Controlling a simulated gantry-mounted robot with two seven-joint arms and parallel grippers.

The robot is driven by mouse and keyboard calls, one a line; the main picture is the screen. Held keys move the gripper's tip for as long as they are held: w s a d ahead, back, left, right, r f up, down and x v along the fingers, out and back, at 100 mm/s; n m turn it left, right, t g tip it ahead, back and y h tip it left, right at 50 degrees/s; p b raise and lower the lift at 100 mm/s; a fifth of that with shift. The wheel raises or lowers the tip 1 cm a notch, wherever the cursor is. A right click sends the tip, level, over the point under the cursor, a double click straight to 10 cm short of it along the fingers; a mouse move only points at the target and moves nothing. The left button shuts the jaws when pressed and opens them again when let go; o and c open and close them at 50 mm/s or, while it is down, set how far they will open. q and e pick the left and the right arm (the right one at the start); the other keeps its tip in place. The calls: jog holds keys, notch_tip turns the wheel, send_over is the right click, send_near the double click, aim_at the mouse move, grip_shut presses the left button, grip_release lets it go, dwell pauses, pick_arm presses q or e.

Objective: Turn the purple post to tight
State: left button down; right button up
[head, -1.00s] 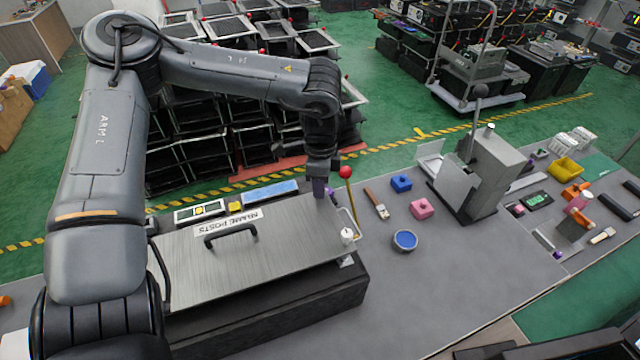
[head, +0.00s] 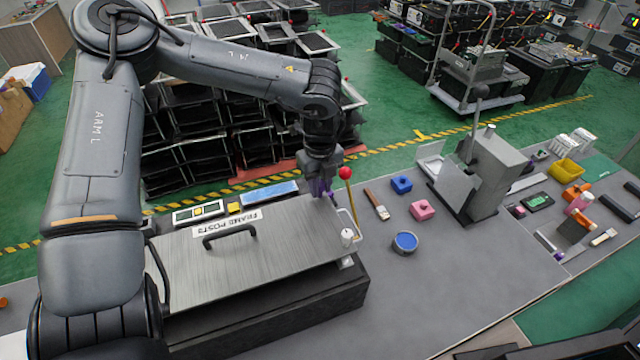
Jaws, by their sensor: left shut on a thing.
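My left gripper (head: 321,188) reaches down at the far right corner of a brushed-metal lid. Its fingers are shut on a small purple post (head: 328,192), of which only slivers show between and beside them. The foot of the post is hidden behind the lid and the gripper. A yellow lever (head: 352,203) with a red ball knob (head: 345,173) stands close to the right of the gripper. My right gripper is out of view.
The metal lid (head: 250,270) has a black handle (head: 230,233) and a "POSTS" label. A blue round dish (head: 405,242), pink block (head: 422,210), blue block (head: 401,185) and brush (head: 377,204) lie to the right. A grey machine (head: 485,175) stands beyond them.

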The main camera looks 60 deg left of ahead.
pick_arm(q)
jog(key=m, duration=0.3)
jog(key=shift+m, duration=2.3)
jog(key=shift+d, duration=0.1)
jog(key=c, duration=0.9)
grip_release()
jog(key=shift+c, duration=0.2)
notch_tip(320, 180, up, 11)
jog(key=shift+p, duration=0.35)
